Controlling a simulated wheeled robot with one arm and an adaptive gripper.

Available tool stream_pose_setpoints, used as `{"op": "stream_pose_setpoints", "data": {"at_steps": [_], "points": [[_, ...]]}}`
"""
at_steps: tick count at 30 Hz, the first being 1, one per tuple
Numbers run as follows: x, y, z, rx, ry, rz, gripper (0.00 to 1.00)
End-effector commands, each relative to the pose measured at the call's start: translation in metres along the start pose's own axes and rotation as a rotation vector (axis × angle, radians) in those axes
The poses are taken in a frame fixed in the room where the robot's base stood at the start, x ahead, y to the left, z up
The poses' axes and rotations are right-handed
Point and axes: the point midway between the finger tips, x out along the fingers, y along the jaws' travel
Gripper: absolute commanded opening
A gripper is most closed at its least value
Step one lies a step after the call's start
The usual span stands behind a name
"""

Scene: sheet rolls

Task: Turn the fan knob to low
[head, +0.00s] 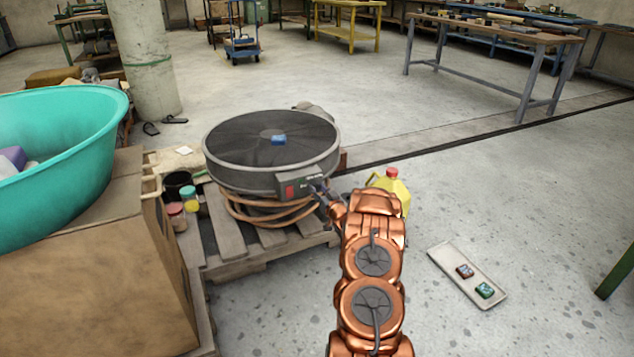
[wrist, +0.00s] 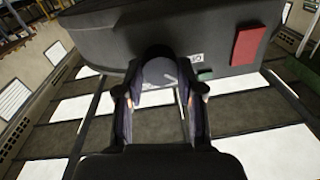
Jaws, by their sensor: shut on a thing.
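The fan (head: 270,150) is a round dark drum with a grille, lying flat on a pallet in the head view. Its control box (head: 308,180) faces my arm and carries a red switch (head: 290,190). My gripper (head: 324,190) is at the right end of that box and hides the knob there. In the wrist view the round dark knob (wrist: 160,68) sits between my gripper's fingers (wrist: 160,98), which are shut on it. A light mark shows on the knob, but I cannot tell which setting it points to. The red switch also shows in the wrist view (wrist: 248,45).
A coiled hose (head: 265,212) lies under the fan on the wooden pallet (head: 245,250). Cardboard boxes (head: 100,265) with a teal tub (head: 70,140) stand at the left. A yellow jug (head: 393,187) stands behind my arm. The floor at the right is mostly clear around a tray (head: 455,262).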

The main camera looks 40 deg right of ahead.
Motion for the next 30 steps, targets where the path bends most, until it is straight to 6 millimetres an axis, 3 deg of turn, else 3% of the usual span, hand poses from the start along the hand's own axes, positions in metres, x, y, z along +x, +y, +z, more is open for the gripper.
{"op": "stream_pose_setpoints", "data": {"at_steps": [2, 18, 30], "points": [[0.0007, -0.0024, -0.0067, 0.053, 0.003, -0.002, 0.03], [0.0008, -0.0007, -0.0013, 0.428, 0.022, 0.002, 0.02], [0.0006, -0.0003, 0.001, 0.518, 0.026, 0.003, 0.02]]}}
